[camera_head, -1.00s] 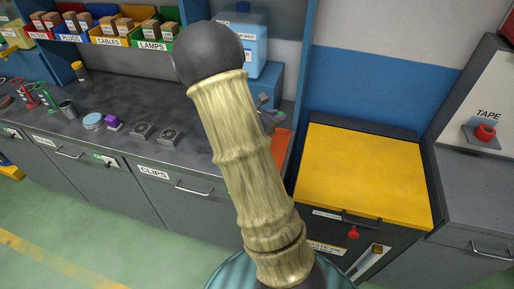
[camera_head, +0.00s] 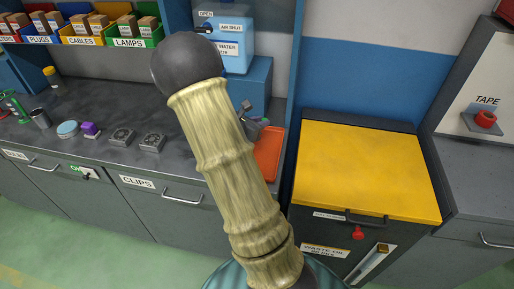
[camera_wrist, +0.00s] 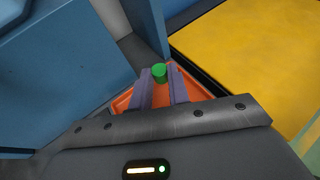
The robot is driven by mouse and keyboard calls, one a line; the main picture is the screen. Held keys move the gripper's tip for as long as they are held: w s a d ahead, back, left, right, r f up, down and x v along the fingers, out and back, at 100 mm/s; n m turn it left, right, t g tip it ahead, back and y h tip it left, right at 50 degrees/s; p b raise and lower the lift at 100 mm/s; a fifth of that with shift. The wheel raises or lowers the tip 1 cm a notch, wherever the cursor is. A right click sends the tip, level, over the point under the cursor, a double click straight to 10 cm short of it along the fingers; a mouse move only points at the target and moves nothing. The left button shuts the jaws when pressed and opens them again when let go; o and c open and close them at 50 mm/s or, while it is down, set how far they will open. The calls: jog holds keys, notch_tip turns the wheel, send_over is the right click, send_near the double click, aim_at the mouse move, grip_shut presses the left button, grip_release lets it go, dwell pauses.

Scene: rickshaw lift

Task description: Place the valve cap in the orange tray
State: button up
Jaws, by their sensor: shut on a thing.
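The valve cap, a small green cylinder (camera_wrist: 159,73), is between the fingertips of my gripper (camera_wrist: 161,80) in the wrist view. My gripper is shut on it. The orange tray (camera_wrist: 122,104) lies beneath and around the fingers in that view; the cap appears above the tray's far part, and its height over it is hard to tell. In the head view the orange tray (camera_head: 268,153) is on the right end of the grey counter, partly hidden by my arm. My gripper (camera_head: 254,121) shows small beside my arm, over the tray's back end.
A blue water container (camera_head: 232,45) on a blue block stands behind the tray. A yellow-lidded waste bin (camera_head: 365,170) is to the right, past a blue upright panel. A purple item (camera_head: 89,129), a cup (camera_head: 41,118) and dark square pieces (camera_head: 152,142) lie left on the counter.

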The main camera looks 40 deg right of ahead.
send_over(259, 147)
notch_tip(259, 147, down, 5)
jog(key=shift+s, duration=0.1)
jog(key=shift+f, duration=2.05)
jog(key=shift+f, duration=0.1)
jog(key=shift+f, duration=0.1)
jog(key=o, duration=0.8)
jog(key=shift+r, duration=0.2)
